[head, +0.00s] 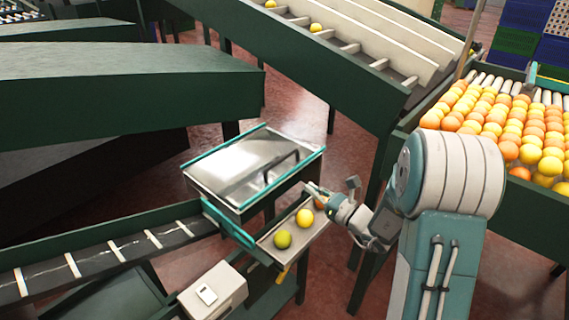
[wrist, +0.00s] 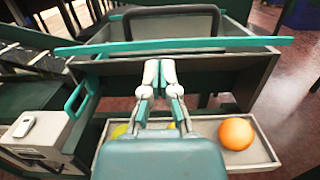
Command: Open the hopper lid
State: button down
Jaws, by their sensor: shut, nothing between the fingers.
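The hopper lid (head: 232,160) is a shiny metal plate with teal edges and a dark bar handle (head: 282,166) near its right side. It lies flat over the hopper box and looks closed. In the wrist view the lid's teal front edge (wrist: 230,43) runs across the top, with the dark handle (wrist: 130,14) arching behind it. The grey hopper front (wrist: 215,75) is below that edge. My gripper (head: 312,188) is beside the hopper, above the fruit tray. Its fingers (wrist: 160,72) are together and empty, in front of the hopper and apart from the handle.
A small tray (head: 270,243) below the hopper holds a green-yellow fruit (head: 283,239), a yellow fruit (head: 305,217) and an orange (wrist: 236,133). A fruit-filled roller table (head: 430,134) is right; a sloped chute (head: 345,75) is behind.

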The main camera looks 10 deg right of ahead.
aim_at(286, 175)
jog(key=x, duration=0.9)
jog(key=shift+w+a+r, duration=0.1)
jog(key=shift+w+a, duration=0.05)
jog(key=shift+r, duration=0.1)
